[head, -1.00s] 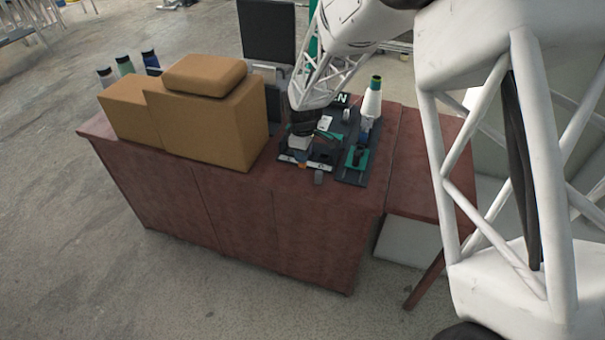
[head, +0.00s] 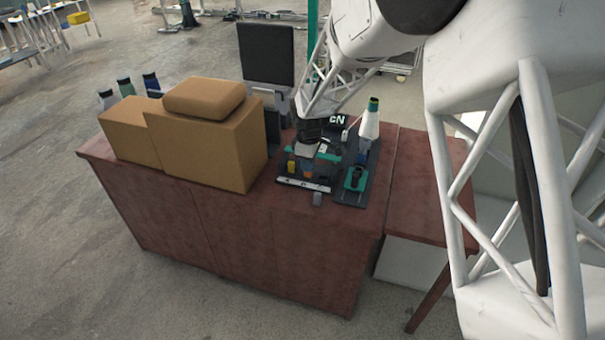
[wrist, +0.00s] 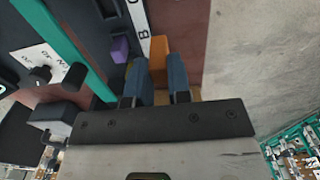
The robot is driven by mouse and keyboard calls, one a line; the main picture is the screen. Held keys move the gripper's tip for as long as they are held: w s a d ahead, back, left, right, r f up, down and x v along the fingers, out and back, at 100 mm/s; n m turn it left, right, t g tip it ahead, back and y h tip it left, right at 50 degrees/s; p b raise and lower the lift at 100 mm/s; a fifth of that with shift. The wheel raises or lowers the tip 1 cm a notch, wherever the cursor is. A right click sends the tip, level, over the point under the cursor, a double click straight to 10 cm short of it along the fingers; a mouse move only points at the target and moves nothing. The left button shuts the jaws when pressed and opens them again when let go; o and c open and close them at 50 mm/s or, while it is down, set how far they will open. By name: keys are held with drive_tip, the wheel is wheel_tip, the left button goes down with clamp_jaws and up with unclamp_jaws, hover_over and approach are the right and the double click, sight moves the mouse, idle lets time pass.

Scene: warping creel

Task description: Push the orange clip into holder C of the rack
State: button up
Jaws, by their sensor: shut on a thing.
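The orange clip (wrist: 159,56) is held between the two blue fingers of my gripper (wrist: 159,82) in the wrist view. In the head view the gripper (head: 308,160) is low over the rack, with the orange clip (head: 308,173) just below it, behind the white label strip (head: 303,185). The strip also shows in the wrist view (wrist: 138,18), with the letter B readable and another letter cut off at the top edge. A purple clip (wrist: 120,48) is left of the fingers. Holder C and any contact with the clip are not clearly visible.
A yellow block (head: 291,165) stands left of the gripper. Right of it are a green-and-black fixture (head: 355,179) and a white cone (head: 370,120). A green bar (wrist: 68,45) runs close by at left. Cardboard boxes (head: 205,135) fill the table's left side.

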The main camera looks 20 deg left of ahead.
drive_tip(key=w+d, duration=0.3)
drive_tip(key=w, duration=0.4)
drive_tip(key=shift+d+r, duration=0.15)
drive_tip(key=shift+r, duration=0.15)
drive_tip(key=shift+f, duration=0.15)
drive_tip(key=shift+f, duration=2.2)
drive_tip(key=shift+f, duration=0.55)
drive_tip(key=shift+f, duration=0.45)
drive_tip(key=shift+f, duration=0.55)
idle(0.3)
drive_tip(key=o, duration=1.1)
